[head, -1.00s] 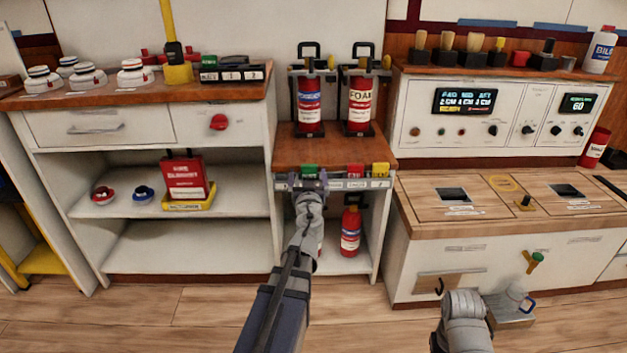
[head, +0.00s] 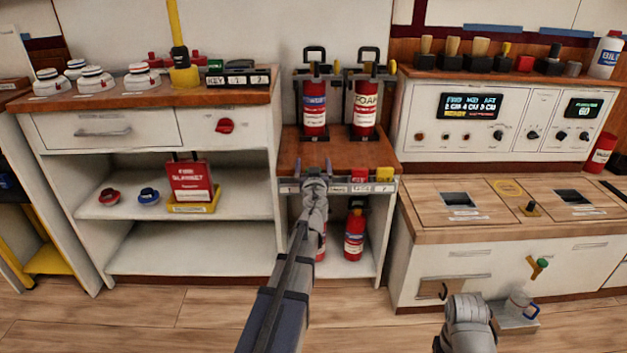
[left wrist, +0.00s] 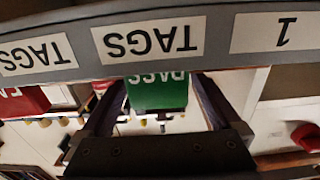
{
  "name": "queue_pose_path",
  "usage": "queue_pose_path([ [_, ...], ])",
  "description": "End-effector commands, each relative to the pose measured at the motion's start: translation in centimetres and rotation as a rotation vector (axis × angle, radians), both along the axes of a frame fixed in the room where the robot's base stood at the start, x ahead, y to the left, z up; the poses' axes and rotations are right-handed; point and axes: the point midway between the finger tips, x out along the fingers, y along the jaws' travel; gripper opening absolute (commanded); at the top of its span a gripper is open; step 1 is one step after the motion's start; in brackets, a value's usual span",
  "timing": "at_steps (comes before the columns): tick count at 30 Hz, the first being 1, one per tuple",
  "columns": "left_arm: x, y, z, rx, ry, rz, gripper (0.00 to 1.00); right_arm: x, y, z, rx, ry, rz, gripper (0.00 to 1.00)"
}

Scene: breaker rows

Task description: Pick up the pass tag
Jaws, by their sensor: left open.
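The green pass tag (left wrist: 158,92) shows in the left wrist view, upside down, with white lettering partly cut off by the label rail. It is between the two open fingers of my left gripper (left wrist: 160,105), with gaps on both sides. In the head view my left gripper (head: 314,172) is at the front edge of the small wooden-topped stand and hides the green tag. I cannot tell how deep the tag sits between the fingers. My right arm shows at the lower right, but its gripper does not.
A red tag (head: 359,175) and a yellow tag (head: 384,174) are on the same labelled rail (head: 350,188), to the right. Two extinguishers (head: 314,108) (head: 364,106) stand behind. A white shelf unit (head: 190,240) is at left.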

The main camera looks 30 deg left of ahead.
Motion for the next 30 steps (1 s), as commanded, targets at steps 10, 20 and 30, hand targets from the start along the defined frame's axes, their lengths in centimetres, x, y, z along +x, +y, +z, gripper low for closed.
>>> queue_pose_path([
  [10,-0.05,-0.05,0.0,0.0,0.0,-0.001,0.66,0.0,0.0,0.0,0.0,0.0,0.0,0.5],
  [20,-0.04,-0.06,0.0,0.0,0.0,-0.001,0.29,0.0,0.0,0.0,0.0,0.0,0.0,0.5],
  [30,-0.05,-0.05,0.0,0.0,0.0,-0.001,0.09,0.0,0.0,0.0,0.0,0.0,0.0,0.5],
])
